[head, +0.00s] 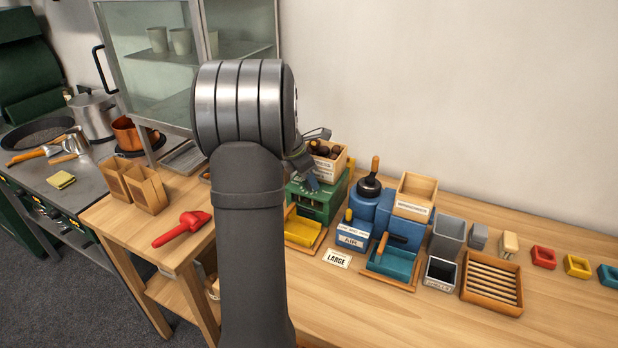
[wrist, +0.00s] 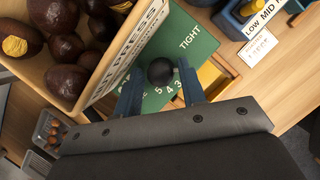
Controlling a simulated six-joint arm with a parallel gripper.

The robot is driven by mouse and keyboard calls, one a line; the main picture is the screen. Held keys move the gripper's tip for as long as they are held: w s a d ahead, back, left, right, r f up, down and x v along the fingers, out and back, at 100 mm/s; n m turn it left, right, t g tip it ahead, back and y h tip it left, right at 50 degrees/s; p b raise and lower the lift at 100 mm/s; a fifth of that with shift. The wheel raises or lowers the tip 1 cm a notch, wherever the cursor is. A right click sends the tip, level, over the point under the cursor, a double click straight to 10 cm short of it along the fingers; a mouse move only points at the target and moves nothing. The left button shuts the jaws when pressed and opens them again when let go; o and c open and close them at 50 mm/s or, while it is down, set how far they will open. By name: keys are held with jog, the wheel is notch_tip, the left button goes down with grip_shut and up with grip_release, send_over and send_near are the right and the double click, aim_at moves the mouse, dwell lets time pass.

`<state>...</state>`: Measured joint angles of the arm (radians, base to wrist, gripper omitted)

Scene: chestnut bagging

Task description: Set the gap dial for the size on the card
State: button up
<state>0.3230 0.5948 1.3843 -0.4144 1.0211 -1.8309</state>
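The card (head: 336,258) reading LARGE lies on the table in front of the blue machine. The green machine (head: 322,208) stands left of it, partly behind my arm. In the wrist view its green dial plate (wrist: 188,42) shows the word TIGHT and several numbers, partly covered by my fingers. The round black dial knob (wrist: 160,71) sits between the fingers of my gripper (wrist: 160,92). The fingers are apart, with a gap on both sides of the knob. In the head view my gripper (head: 308,172) is over the green machine. The knob's pointer cannot be made out.
A wooden hopper (wrist: 90,88) of chestnuts stands close beside the fingers. A yellow tray (head: 303,230) is in front of the green machine. The blue machine (head: 372,210), a teal tray (head: 393,262) and a slatted rack (head: 492,280) are to the right. A red scoop (head: 182,229) lies left.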

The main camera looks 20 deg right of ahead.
jog(key=c, duration=0.7)
jog(key=shift+w+m+g, duration=0.15)
jog(key=shift+m+g, duration=0.75)
jog(key=shift+m, duration=1.3)
jog(key=o, duration=0.7)
jog(key=v, duration=1.7)
jog(key=shift+r, duration=0.25)
jog(key=shift+d, duration=0.1)
